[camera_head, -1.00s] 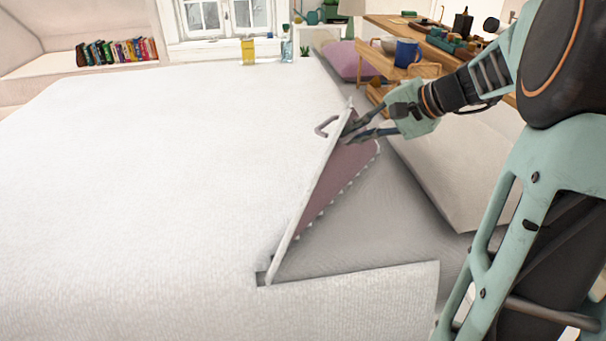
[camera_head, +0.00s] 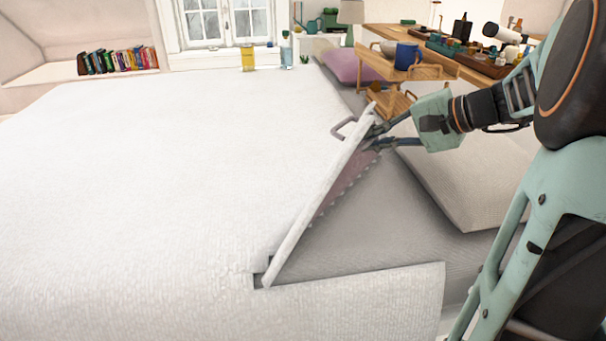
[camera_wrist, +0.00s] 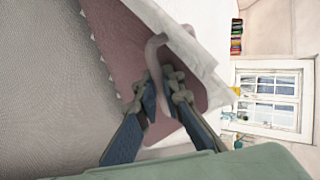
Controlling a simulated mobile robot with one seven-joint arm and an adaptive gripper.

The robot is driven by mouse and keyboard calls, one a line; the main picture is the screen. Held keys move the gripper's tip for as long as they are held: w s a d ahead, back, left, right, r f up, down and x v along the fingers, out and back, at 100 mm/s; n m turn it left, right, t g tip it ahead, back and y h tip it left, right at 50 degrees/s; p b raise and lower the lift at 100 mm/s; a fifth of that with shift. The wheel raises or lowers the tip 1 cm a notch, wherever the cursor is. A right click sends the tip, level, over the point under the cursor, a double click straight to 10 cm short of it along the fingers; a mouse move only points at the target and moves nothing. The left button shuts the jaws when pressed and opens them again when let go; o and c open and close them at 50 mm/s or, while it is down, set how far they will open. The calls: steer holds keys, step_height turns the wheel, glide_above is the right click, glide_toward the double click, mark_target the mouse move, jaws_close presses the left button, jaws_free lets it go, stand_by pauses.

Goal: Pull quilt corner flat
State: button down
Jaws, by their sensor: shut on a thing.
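The white quilt (camera_head: 150,170) covers most of the bed. Its corner flap near the pillows stands raised and folded, showing a pink underside (camera_head: 345,182) with a scalloped edge. A pinkish loop (camera_head: 343,127) shows at the flap's upper end, and it also shows in the wrist view (camera_wrist: 154,50). My gripper (camera_head: 372,138) is shut on the quilt corner at the flap's upper right end. In the wrist view its fingers (camera_wrist: 160,92) meet at the loop, against the pink underside (camera_wrist: 120,45). The exact grip on loop or cloth is partly hidden.
A grey sheet (camera_head: 390,220) lies bare right of the flap. A pale pillow (camera_head: 465,185) lies beside it, under my arm. A wooden shelf (camera_head: 430,68) with a blue mug (camera_head: 407,55) stands behind. A pink pillow (camera_head: 350,64) lies at the far end.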

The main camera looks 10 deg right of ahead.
steer(key=shift+s+d+f+y+b, duration=0.15)
steer(key=shift+s+f+b, duration=0.2)
steer(key=shift+f, duration=0.15)
steer(key=shift+s+d+f+y+b, duration=0.15)
steer(key=shift+s+f+b, duration=0.15)
steer(key=shift+f, duration=0.15)
steer(key=shift+s+d+f+t+b, duration=0.25)
steer(key=shift+s+d+b, duration=0.2)
steer(key=shift+d, duration=0.15)
steer(key=shift+s+d+f+t+b, duration=0.15)
steer(key=shift+s+d+t+b, duration=0.15)
steer(key=shift+d+b, duration=0.2)
steer(key=c, duration=2.2)
jaws_free()
steer(key=shift+d+r, duration=0.15)
steer(key=o, duration=1.4)
